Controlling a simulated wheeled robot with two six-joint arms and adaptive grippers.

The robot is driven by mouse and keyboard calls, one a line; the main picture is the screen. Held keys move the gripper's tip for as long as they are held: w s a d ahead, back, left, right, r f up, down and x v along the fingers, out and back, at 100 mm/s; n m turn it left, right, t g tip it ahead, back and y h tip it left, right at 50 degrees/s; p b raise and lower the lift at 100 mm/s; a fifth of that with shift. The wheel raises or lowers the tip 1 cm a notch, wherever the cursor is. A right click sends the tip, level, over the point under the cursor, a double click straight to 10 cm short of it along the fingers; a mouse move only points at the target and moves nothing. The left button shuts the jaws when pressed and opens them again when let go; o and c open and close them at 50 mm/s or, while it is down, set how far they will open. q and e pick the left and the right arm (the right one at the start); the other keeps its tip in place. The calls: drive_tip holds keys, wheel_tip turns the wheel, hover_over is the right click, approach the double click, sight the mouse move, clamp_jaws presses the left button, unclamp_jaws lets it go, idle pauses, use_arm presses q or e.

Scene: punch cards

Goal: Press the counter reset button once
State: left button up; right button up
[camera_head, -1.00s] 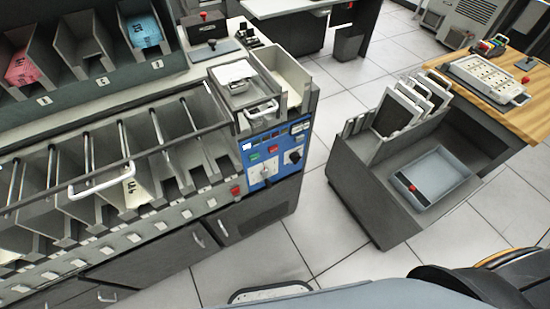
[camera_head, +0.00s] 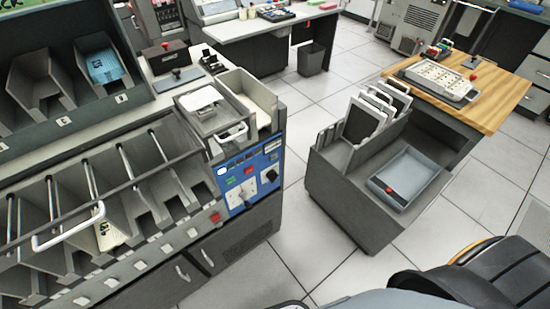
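The card machine's blue control panel (camera_head: 259,187) faces me left of the middle. It carries a white round spot (camera_head: 222,171), a green button (camera_head: 231,181), a red button (camera_head: 249,170), a white plate with small controls and a black knob (camera_head: 271,175). A separate red button (camera_head: 215,217) sits at the right end of the machine's front rail. The labels are too small to read, so I cannot tell which one is the counter reset. Neither of my grippers is in view.
A grey cart (camera_head: 345,205) with upright card frames and a blue-grey tray (camera_head: 408,178) stands to the right. A wooden-topped table (camera_head: 495,105) is behind it. A black chair-like shape fills the bottom right corner. Tiled floor (camera_head: 295,235) is clear between machine and cart.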

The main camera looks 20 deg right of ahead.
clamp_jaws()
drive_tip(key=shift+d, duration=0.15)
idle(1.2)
